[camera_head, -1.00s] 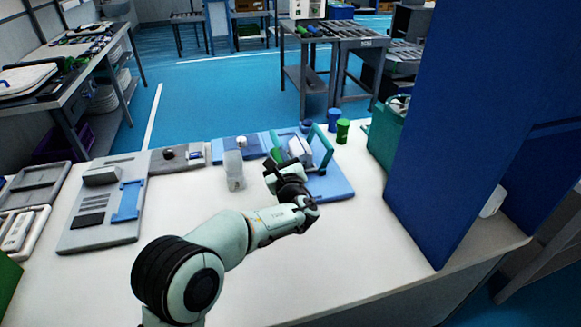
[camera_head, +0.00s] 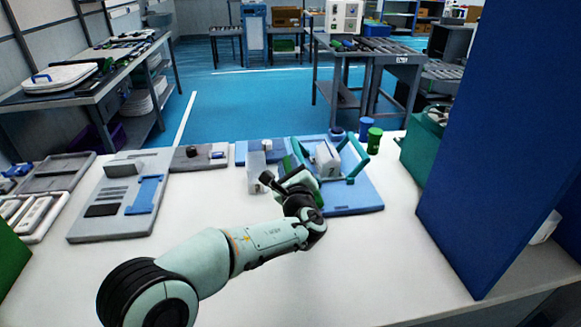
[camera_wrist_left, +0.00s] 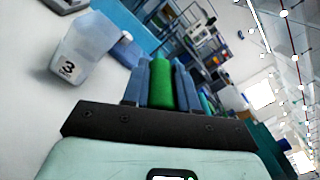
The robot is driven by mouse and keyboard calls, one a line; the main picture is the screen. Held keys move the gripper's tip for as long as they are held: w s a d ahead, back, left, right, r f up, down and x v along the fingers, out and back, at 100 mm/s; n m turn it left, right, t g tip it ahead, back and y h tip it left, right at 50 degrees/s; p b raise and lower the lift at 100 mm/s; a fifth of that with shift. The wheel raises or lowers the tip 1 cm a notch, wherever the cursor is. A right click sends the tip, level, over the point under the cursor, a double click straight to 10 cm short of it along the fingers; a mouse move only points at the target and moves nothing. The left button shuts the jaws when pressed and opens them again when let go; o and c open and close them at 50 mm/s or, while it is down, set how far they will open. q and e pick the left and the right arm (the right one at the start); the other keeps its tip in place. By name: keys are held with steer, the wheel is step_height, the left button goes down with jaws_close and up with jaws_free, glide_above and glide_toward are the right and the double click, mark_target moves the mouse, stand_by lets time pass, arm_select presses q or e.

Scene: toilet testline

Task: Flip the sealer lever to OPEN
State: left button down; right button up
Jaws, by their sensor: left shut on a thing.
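The sealer stands on a blue base (camera_head: 365,200) right of centre in the head view, with a teal frame (camera_head: 358,165) and a white block marked 2 (camera_head: 327,160). My left gripper (camera_head: 290,182) is at the sealer's left side. In the left wrist view its blue-grey fingers are shut on a green cylindrical grip (camera_wrist_left: 161,84), which looks like the sealer lever's handle. In the head view, a green bar (camera_head: 291,167) shows beside the gripper, partly hidden by it. The lever's pivot and any OPEN marking cannot be made out. My right gripper is not in view.
A translucent container marked 3 (camera_wrist_left: 85,55) stands just left of the gripper. Green (camera_head: 374,140) and blue (camera_head: 365,128) cylinders stand behind the sealer. A tall blue panel (camera_head: 495,150) blocks the right. A grey fixture (camera_head: 85,228) lies left; the white tabletop (camera_head: 370,265) in front is clear.

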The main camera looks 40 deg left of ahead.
arm_select(q)
steer(key=shift+f, duration=0.15)
steer(key=c, duration=1)
jaws_free()
steer(key=shift+o, duration=0.2)
steer(key=p+v, duration=0.1)
steer(key=v, duration=1.2)
steer(key=shift+s+p, duration=0.2)
steer(key=shift+p, duration=0.1)
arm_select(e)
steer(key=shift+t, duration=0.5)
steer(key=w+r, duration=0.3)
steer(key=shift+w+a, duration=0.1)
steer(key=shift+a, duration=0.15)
